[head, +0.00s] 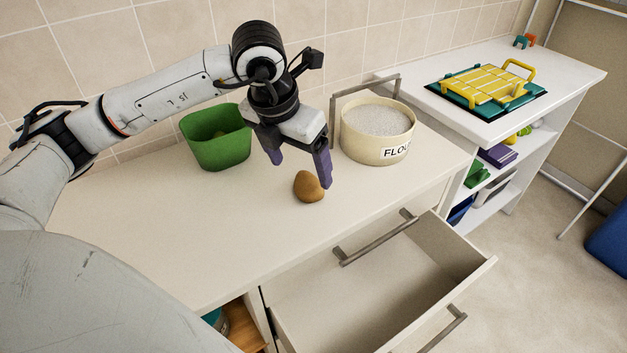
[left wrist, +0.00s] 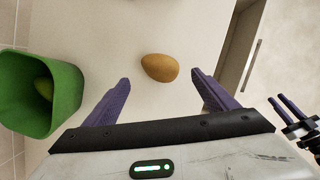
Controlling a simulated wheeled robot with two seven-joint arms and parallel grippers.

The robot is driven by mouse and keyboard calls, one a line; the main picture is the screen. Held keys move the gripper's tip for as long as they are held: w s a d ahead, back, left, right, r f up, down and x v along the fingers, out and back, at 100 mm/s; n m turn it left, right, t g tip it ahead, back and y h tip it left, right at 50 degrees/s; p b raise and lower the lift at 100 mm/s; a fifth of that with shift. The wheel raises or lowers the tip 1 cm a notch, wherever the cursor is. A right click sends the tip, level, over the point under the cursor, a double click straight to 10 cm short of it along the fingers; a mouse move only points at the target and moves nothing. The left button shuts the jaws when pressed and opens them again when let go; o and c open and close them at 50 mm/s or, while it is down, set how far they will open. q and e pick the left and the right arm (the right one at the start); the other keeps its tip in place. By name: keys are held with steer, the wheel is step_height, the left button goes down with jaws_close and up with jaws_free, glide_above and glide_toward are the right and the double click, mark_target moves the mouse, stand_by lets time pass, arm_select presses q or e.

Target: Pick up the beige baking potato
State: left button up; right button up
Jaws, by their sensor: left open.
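The beige-brown potato (head: 308,187) lies on the white counter (head: 215,225), near its front edge. In the left wrist view the potato (left wrist: 160,68) shows between and just beyond the two purple fingertips. My left gripper (head: 299,176) points down over the counter, open and empty. Its fingers are spread, and in the head view the right finger stands close behind the potato; I cannot tell whether they touch. In the left wrist view my left gripper (left wrist: 160,80) has clear space between its fingers. My right gripper is not identifiable in the head view.
A green bin (head: 217,138) with something green inside stands left of the gripper. A flour tub (head: 377,131) stands behind to the right. An open empty drawer (head: 375,290) juts out below the counter front. A yellow rack (head: 487,86) lies on the farther cupboard.

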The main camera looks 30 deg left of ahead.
mark_target(307, 180)
arm_select(q)
steer(key=shift+w+f, duration=0.1)
steer(key=shift+f, duration=0.65)
steer(key=p+x, duration=0.1)
steer(key=x, duration=0.3)
steer(key=shift+w+d+f, duration=0.15)
steer(key=shift+f, duration=0.05)
steer(key=shift+w+f, duration=0.15)
steer(key=shift+f, duration=0.25)
arm_select(e)
steer(key=shift+w+r, duration=0.15)
steer(key=shift+r, duration=0.65)
arm_select(q)
steer(key=c, duration=1.1)
steer(key=shift+r, duration=0.1)
steer(key=shift+c, duration=0.4)
arm_select(e)
steer(key=shift+f, duration=0.1)
